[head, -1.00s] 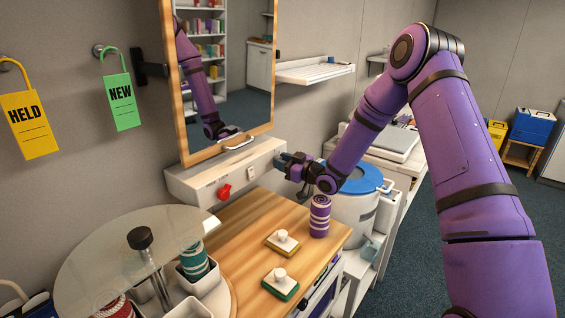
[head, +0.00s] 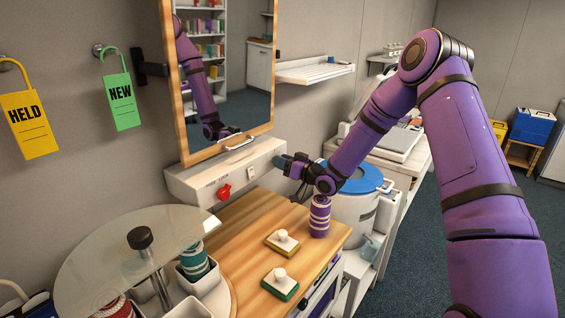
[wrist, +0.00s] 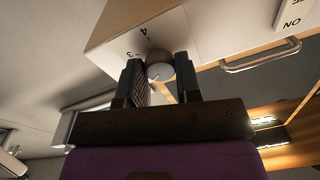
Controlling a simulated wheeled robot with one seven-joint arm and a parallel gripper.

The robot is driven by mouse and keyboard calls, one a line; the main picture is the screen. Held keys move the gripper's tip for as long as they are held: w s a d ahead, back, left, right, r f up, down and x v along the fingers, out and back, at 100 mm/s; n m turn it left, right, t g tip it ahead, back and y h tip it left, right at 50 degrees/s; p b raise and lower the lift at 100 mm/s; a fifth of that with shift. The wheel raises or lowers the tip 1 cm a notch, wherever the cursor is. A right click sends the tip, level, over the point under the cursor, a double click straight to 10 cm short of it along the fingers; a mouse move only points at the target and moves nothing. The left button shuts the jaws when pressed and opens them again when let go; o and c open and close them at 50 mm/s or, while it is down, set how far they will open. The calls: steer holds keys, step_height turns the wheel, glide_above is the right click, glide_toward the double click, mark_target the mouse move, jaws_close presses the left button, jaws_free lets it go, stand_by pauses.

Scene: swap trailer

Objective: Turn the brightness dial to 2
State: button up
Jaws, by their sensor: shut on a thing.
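The brightness dial is a small round grey knob (wrist: 159,66) on the white panel. In the wrist view it sits between the dark fingers of my gripper (wrist: 161,82), which is shut on it. The numerals 4 and 3 show on the panel beside the dial; the other marks are hidden or out of view. A pale mark shows on the knob's face, but I cannot read its setting for certain. In the head view my gripper (head: 281,163) is at the right end of the white panel box (head: 203,183) and hides the dial.
A red switch (head: 224,191) and a small pale switch (head: 250,173) are on the same panel. A mirror with a wooden frame (head: 181,95) hangs above. Below, a purple striped cylinder (head: 320,217) stands on the wooden counter (head: 243,226), near two knobbed blocks.

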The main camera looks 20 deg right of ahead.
mark_target(274, 148)
steer(key=shift+f, duration=0.1)
steer(key=o, duration=0.9)
steer(key=r, duration=0.4)
steer(key=shift+s, duration=0.3)
steer(key=s, duration=1)
steer(key=s+r, duration=0.1)
steer(key=s, duration=0.4)
steer(key=shift+s, duration=0.25)
